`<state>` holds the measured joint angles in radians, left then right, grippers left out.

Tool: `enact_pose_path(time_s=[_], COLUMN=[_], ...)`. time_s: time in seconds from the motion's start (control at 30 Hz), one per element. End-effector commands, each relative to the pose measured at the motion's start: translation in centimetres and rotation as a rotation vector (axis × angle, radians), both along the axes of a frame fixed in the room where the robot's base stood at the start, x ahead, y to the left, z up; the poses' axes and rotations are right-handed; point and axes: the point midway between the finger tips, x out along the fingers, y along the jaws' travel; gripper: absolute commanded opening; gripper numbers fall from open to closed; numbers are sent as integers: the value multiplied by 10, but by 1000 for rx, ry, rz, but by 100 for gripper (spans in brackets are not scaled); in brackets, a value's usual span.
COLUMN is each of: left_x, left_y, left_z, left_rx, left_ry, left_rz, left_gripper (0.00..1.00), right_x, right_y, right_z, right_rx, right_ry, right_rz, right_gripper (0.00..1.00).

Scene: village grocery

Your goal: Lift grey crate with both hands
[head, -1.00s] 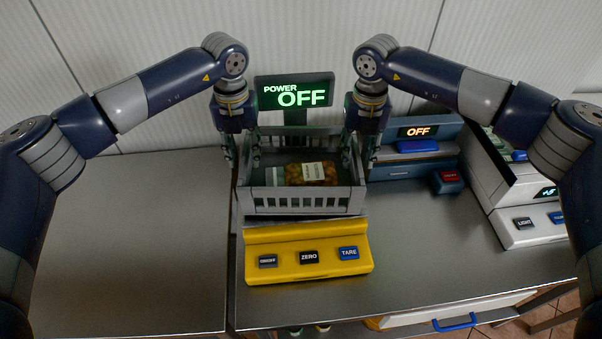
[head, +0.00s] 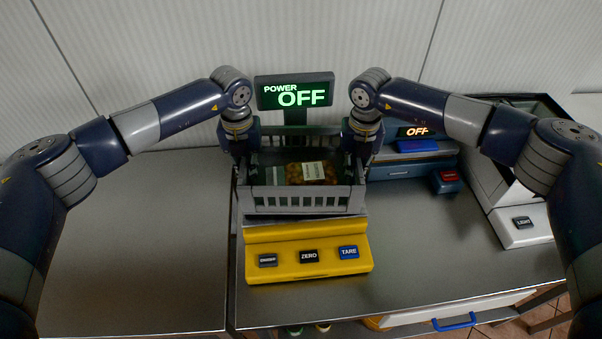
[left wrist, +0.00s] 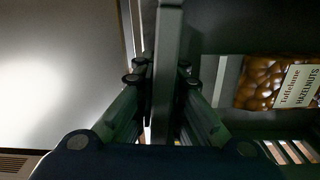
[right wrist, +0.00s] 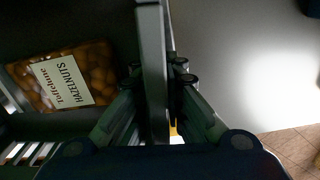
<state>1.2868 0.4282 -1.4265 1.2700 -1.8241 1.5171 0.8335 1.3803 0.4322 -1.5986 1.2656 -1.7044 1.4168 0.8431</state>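The grey crate (head: 300,201) stands upright on the yellow scale (head: 308,262), with a hazelnut packet (head: 314,172) inside. My left gripper (head: 246,165) is at the crate's left wall and my right gripper (head: 356,165) at its right wall. In the left wrist view, the left gripper's fingers (left wrist: 163,85) lie on both sides of the wall, close against it. In the right wrist view, the right gripper's fingers (right wrist: 158,80) straddle the opposite wall in the same way. Both look shut on the walls. In the head view the fingertips are mostly hidden.
The scale's display (head: 296,93) stands behind the crate and reads "POWER OFF". A blue device (head: 415,160) sits close to the right, with a white-sided machine (head: 510,190) farther right. The steel counter (head: 140,240) is clear on the left.

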Motion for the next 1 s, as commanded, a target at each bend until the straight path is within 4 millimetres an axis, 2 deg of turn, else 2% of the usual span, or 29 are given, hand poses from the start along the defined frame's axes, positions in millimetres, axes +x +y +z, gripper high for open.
enact_pose_path(time_s=[0.47, 1.0], left_x=[1, 1], left_y=[0, 1], left_z=[5, 48], left_rx=[0, 0], left_ry=[-2, -2], left_rz=[1, 1], left_gripper=[0, 0], right_x=[1, 1], right_y=[0, -1], right_z=[5, 48], right_rx=[0, -1], right_ry=[-2, -1], right_rz=[-1, -2], right_gripper=[0, 0])
